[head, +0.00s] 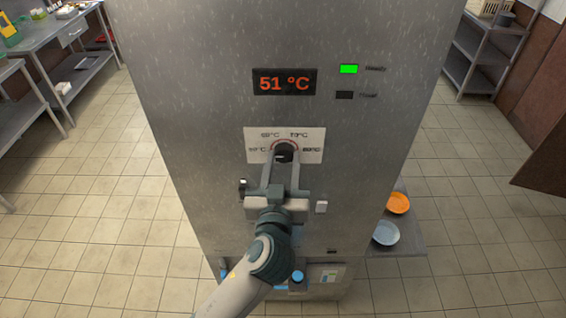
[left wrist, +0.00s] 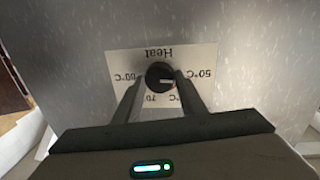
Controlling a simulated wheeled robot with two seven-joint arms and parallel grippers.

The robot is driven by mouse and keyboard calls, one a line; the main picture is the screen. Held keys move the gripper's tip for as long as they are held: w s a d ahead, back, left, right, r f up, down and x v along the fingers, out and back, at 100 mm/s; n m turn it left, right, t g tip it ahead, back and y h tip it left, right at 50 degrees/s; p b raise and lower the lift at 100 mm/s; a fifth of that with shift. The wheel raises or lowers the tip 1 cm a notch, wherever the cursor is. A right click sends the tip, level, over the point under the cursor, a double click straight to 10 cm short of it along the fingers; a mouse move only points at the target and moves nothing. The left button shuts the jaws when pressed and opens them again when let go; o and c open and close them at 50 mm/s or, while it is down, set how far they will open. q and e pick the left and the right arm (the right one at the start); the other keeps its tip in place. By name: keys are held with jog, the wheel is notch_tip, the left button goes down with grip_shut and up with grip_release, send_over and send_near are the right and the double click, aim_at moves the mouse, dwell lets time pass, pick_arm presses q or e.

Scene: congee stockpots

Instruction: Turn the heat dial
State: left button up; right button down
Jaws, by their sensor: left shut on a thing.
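The heat dial (head: 284,150) is a black round knob on a white label plate with temperature marks, on the front of a tall grey metal cabinet (head: 200,100). My left gripper (head: 284,163) reaches up to it and is shut on the dial, one finger on each side. In the left wrist view the dial (left wrist: 160,76) sits between the two fingertips (left wrist: 161,82), with the label upside down and a pale pointer mark on the knob. The display (head: 284,82) reads 51 °C in red. My right gripper is not in view.
A green lamp (head: 349,69) is lit beside the display, with a dark lamp (head: 344,95) below it. Metal shelving stands at both far sides; tiled floor is clear between.

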pick_arm(q)
jog(key=m, duration=0.5)
jog(key=shift+r, duration=0.15)
jog(key=m, duration=0.5)
jog(key=shift+d+g+y, duration=0.1)
jog(key=shift+g+y, duration=0.3)
jog(key=o, duration=1.1)
jog(key=shift+c, duration=0.2)
jog(key=shift+s, duration=0.15)
jog(key=s+r, duration=0.1)
jog(key=s, duration=1.6)
jog(key=shift+a+r, duration=0.2)
jog(key=shift+a, duration=0.2)
jog(key=shift+f, duration=0.1)
